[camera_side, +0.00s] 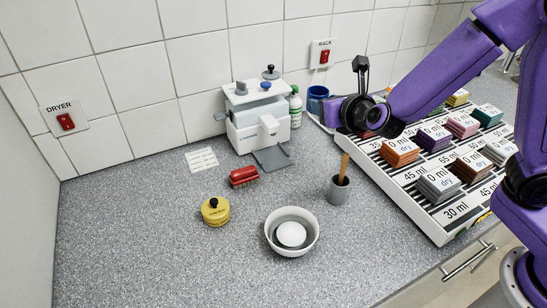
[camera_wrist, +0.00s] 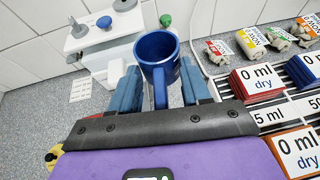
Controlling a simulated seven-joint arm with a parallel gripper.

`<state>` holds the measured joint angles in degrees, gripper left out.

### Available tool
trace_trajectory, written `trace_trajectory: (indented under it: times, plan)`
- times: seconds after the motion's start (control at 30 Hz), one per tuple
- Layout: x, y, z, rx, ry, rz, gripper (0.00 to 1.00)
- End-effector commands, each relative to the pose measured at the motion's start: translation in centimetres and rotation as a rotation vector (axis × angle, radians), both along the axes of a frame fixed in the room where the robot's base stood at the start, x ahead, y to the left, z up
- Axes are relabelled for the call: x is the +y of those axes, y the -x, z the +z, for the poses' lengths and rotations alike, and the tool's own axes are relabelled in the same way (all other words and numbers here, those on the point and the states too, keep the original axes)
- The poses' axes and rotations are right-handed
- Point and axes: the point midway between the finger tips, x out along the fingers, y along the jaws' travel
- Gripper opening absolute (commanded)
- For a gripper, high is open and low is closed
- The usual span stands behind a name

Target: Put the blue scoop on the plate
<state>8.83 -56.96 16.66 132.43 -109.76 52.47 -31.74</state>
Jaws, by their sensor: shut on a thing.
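The blue scoop (camera_side: 318,98), shaped like a mug with a handle, is at the back beside the rack, left of my gripper (camera_side: 334,108). In the wrist view the scoop (camera_wrist: 156,48) stands upright with its handle between the two blue fingers of my gripper (camera_wrist: 160,88). My gripper is shut on that handle. I cannot tell whether the scoop's base touches the counter. A flat dark grey plate (camera_side: 272,159) lies at the foot of the white machine (camera_side: 262,122), empty, left of and nearer the camera than the scoop.
A green-capped bottle (camera_side: 295,108) stands between machine and scoop. The rack of labelled blocks (camera_side: 440,225) fills the right. A grey cup with a wooden handle (camera_side: 338,190), white bowl (camera_side: 292,249), red brush (camera_side: 243,177) and yellow container (camera_side: 215,211) stand in front.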

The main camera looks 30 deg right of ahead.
Motion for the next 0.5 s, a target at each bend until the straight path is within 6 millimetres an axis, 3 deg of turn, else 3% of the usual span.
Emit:
trace_trajectory:
  times: [0.03,0.2,0.33,0.5]
  plan:
    - [1.8,-0.2,0.0,0.0,-0.001,0.02,0.18]
    - [6.0,-0.5,-0.2,-0.001,0.0,0.069,0.17]
    - [7.9,-0.5,-0.2,-0.002,0.0,0.091,0.17]
    - [8.8,-0.5,-0.9,0.001,0.004,0.102,0.17]
